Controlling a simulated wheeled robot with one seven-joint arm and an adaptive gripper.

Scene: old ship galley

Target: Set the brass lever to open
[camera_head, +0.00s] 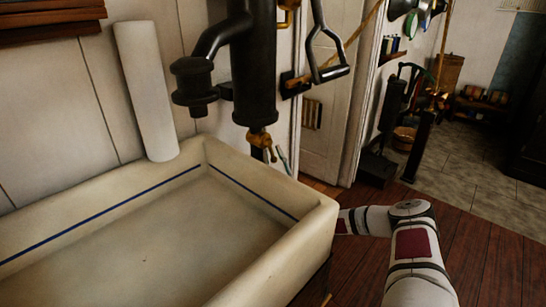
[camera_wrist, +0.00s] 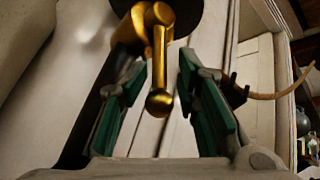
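The brass lever (camera_wrist: 158,70) hangs down from a brass valve body (camera_wrist: 127,35) in the wrist view and ends in a ball knob. My gripper (camera_wrist: 160,88) is open, with one green-padded finger on each side of the lever. Gaps show between the pads and the lever, so neither finger appears to touch it. In the head view the brass valve (camera_head: 261,139) sits at the bottom of the black pump (camera_head: 253,70), behind the sink's far corner. The sink wall hides most of my gripper there.
A pale sink (camera_head: 318,222) stands between the head camera and my gripper. A white roll (camera_head: 146,90) stands upright at its back edge. The black pump's spout (camera_head: 195,85) reaches over the sink. A pump handle (camera_head: 327,55) hangs to the right. Wooden floor (camera_head: 480,260) lies open at right.

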